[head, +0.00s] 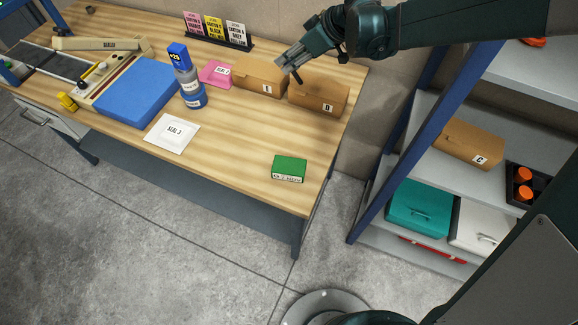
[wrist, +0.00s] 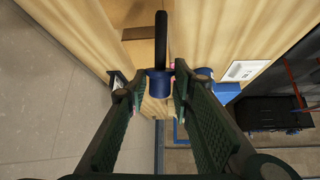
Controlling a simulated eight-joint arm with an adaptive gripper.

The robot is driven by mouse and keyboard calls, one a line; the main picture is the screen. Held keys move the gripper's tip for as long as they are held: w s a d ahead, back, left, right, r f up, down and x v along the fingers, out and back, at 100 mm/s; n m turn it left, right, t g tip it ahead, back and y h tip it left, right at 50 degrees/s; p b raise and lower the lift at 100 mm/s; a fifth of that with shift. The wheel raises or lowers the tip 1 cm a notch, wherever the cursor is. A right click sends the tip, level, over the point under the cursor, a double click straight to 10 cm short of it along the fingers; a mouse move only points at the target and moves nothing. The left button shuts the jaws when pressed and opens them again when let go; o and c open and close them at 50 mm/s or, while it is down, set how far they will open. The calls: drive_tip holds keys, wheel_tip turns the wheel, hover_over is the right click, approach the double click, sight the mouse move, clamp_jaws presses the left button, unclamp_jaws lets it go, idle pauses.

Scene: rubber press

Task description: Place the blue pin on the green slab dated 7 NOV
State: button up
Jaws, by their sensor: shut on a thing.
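The green slab (head: 289,169) lies on the bench near its right front corner. Its front edge carries a small label that ends in NOV; the number before it is hard to read. My gripper (head: 291,64) is above the back right of the bench, over the boxes and well away from the slab. It is shut on the blue pin (wrist: 160,84), whose blue end sits between the fingertips in the wrist view. The pin's dark shaft sticks out beyond the fingers. The slab cannot be made out in the wrist view.
Cardboard boxes E (head: 262,77) and D (head: 318,97) stand below my gripper. A white SEAL 3 packet (head: 171,133), blue-grey bottles (head: 191,89) and a blue slab (head: 138,93) lie leftward. A shelf rack (head: 405,150) stands right. The bench around the green slab is clear.

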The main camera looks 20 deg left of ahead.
drive_tip(key=s+d+r+y+b, duration=0.1)
drive_tip(key=s+d, duration=0.3)
drive_tip(key=s, duration=0.5)
drive_tip(key=s+d+r+n+y+b, duration=0.1)
drive_tip(key=s+d+r+y+b, duration=0.1)
drive_tip(key=s, duration=0.7)
drive_tip(key=s+d+r+g+y+b, duration=0.1)
drive_tip(key=s+d+y+b, duration=0.3)
drive_tip(key=s+d, duration=0.3)
drive_tip(key=shift+s+d+r+y, duration=0.15)
drive_tip(key=shift+s+r+y, duration=0.25)
drive_tip(key=shift+s, duration=0.65)
drive_tip(key=shift+f, duration=0.1)
drive_tip(key=shift+f+b, duration=1.15)
drive_tip(key=shift+f, duration=1.75)
drive_tip(key=shift+f, duration=0.1)
drive_tip(key=shift+f+b, duration=0.8)
drive_tip(key=shift+f, duration=1.2)
drive_tip(key=shift+f, duration=0.1)
